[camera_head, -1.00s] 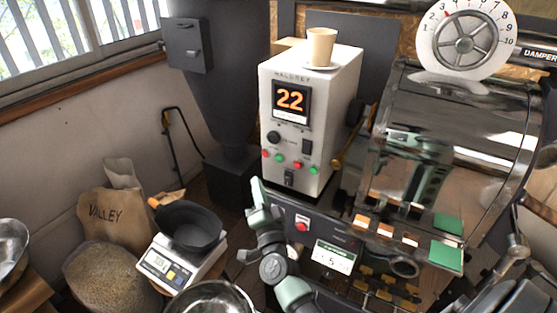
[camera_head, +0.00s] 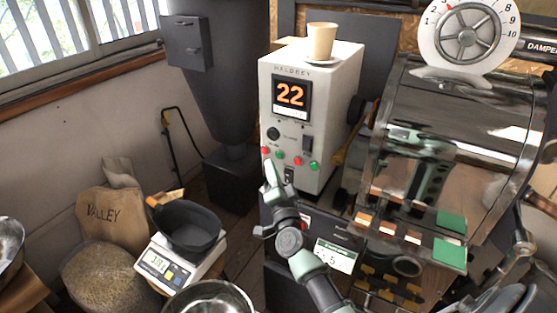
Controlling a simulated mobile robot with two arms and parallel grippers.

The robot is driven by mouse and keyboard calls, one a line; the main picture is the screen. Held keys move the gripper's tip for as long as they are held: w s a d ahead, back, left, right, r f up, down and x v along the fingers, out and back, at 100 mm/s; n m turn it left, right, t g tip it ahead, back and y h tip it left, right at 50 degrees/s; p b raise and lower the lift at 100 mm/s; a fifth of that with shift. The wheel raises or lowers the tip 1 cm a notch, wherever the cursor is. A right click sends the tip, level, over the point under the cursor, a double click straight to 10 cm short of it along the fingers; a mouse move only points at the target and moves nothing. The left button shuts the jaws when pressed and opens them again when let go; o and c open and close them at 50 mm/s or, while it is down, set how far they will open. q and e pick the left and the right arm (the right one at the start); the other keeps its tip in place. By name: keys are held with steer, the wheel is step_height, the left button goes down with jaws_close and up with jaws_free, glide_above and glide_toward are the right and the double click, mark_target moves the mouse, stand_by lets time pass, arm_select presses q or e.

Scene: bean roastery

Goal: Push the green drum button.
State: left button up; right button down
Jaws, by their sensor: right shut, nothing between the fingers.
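The white control cabinet (camera_head: 284,185) stands in the middle with a row of buttons low on its front. The row holds a red button (camera_head: 265,150), a green button (camera_head: 280,155), another red button (camera_head: 298,160) and another green button (camera_head: 314,166). Their labels are too small to read, so I cannot tell which green one is the drum button. My right gripper (camera_head: 270,168) is shut and empty, fingers pointing up, its tips just below and left of the left green button. I cannot tell whether it touches the cabinet. My left gripper is not in view.
A paper cup (camera_head: 321,42) stands on the cabinet. The glossy roaster drum (camera_head: 450,130) is on the right, below a damper dial (camera_head: 465,37). A scale (camera_head: 160,266) with a black pan (camera_head: 190,226) and a bean sack (camera_head: 112,212) are at lower left.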

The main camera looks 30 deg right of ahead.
mark_target(272, 148)
steer(key=shift+w+d, duration=0.45)
steer(key=shift+d, duration=0.3)
stand_by(1.6)
steer(key=shift+w+d, duration=0.2)
steer(key=shift+d, duration=0.15)
steer(key=shift+w+d+r+b, duration=0.1)
steer(key=shift+w+d+b, duration=0.1)
steer(key=shift+d+b, duration=0.15)
stand_by(0.6)
steer(key=shift+a, duration=0.1)
steer(key=shift+s+a+p, duration=0.4)
steer(key=shift+s+a, duration=0.05)
steer(key=shift+a, duration=0.2)
